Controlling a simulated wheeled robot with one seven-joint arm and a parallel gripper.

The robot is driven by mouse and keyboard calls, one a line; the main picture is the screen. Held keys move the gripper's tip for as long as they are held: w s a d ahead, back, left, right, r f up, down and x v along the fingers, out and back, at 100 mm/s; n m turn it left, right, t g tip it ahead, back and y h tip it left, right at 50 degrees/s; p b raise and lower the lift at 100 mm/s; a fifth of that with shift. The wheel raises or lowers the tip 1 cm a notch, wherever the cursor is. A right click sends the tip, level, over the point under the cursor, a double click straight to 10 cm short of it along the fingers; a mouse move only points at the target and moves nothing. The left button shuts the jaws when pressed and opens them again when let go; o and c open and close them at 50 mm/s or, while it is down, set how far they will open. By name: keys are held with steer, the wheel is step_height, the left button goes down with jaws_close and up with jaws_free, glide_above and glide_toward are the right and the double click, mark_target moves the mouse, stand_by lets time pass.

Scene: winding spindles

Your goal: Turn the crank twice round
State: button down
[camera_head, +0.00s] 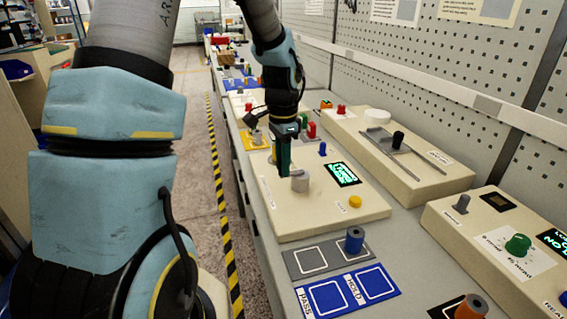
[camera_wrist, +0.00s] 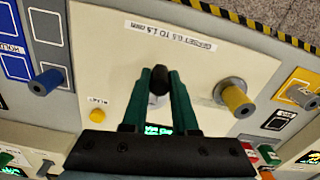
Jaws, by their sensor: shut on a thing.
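My gripper (camera_head: 284,168) points down over a cream box (camera_head: 318,224), its green fingers closed together. In the wrist view the fingertips (camera_wrist: 159,82) are shut on a dark knob (camera_wrist: 158,77), which I take for the crank's handle. The crank's arm is not clear, and my fingers hide the knob in the head view. A pale grey cylinder (camera_head: 300,181) shows right beside my fingertips there. A yellow cylinder (camera_wrist: 235,98) with a grey collar stands on the box to the right in the wrist view.
The box has a lit display (camera_head: 342,174) and a yellow button (camera_head: 355,201). A blue spool (camera_head: 355,239) stands on a grey pad in front, next to blue pads (camera_head: 343,292). A slide box (camera_head: 402,164) and a green-knob box (camera_head: 501,246) stand to the right.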

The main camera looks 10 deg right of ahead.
stand_by(0.4)
steer(key=c, duration=0.7)
jaws_free()
steer(key=shift+r, duration=0.15)
step_height(320, 180, up, 11)
steer(key=shift+f+b, duration=0.2)
steer(key=shift+b, duration=0.95)
